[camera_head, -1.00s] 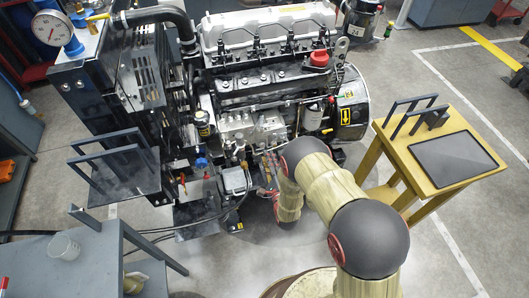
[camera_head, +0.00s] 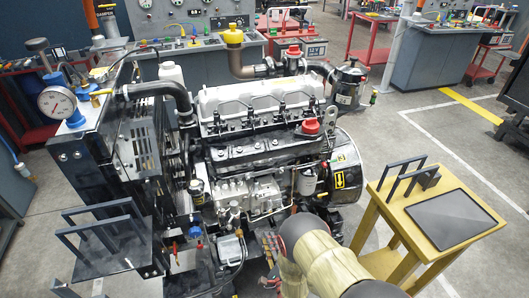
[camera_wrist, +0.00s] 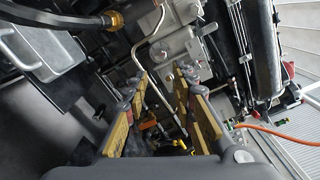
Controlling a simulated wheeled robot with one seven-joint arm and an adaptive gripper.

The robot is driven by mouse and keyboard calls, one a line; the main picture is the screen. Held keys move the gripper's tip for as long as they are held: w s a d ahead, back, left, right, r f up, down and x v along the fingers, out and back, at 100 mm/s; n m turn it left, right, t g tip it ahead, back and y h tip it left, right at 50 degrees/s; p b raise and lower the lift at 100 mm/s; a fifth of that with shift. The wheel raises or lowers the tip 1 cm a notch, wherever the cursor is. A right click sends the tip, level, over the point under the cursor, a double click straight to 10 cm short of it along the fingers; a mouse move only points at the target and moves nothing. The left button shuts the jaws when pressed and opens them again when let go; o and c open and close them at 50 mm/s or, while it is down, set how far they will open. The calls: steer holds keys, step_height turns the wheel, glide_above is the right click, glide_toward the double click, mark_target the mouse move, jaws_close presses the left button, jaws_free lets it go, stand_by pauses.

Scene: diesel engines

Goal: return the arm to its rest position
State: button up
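My arm (camera_head: 322,258) reaches up from the bottom of the head view, in front of the diesel engine (camera_head: 262,145). Its far end is low at the engine's front side, and my gripper is hidden there. In the wrist view my gripper (camera_wrist: 162,100) shows two fingers with yellow-tan pads standing apart. Nothing is between them, so it is open and empty. Engine parts, pipes and hoses lie beyond the fingertips, close to them in the picture; I cannot tell whether they touch.
A yellow stand (camera_head: 395,210) with a dark tablet (camera_head: 453,219) stands right of my arm. A pressure gauge (camera_head: 58,101) is at the engine's left. Control consoles (camera_head: 186,45) line the back. An orange hose (camera_wrist: 280,134) shows in the wrist view. Grey floor is clear at right.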

steer(key=s+d+f+n+g+h, duration=0.2)
steer(key=s+f+n+g, duration=0.3)
steer(key=f+n+g, duration=0.15)
steer(key=s+d+f+n+g+h, duration=0.1)
steer(key=s+f+n+g, duration=0.45)
steer(key=f, duration=0.25)
steer(key=s+d+r+n, duration=0.2)
steer(key=s+d+r, duration=0.2)
steer(key=r, duration=1.4)
steer(key=s+d+r+n+h, duration=0.1)
steer(key=s+d+r+n, duration=0.2)
steer(key=r, duration=1.6)
steer(key=s+d+r+n+h, duration=0.1)
steer(key=s+d+r+n, duration=0.2)
steer(key=r, duration=1.5)
steer(key=s+d, duration=0.3)
steer(key=s, duration=0.3)
steer(key=shift+r, duration=0.2)
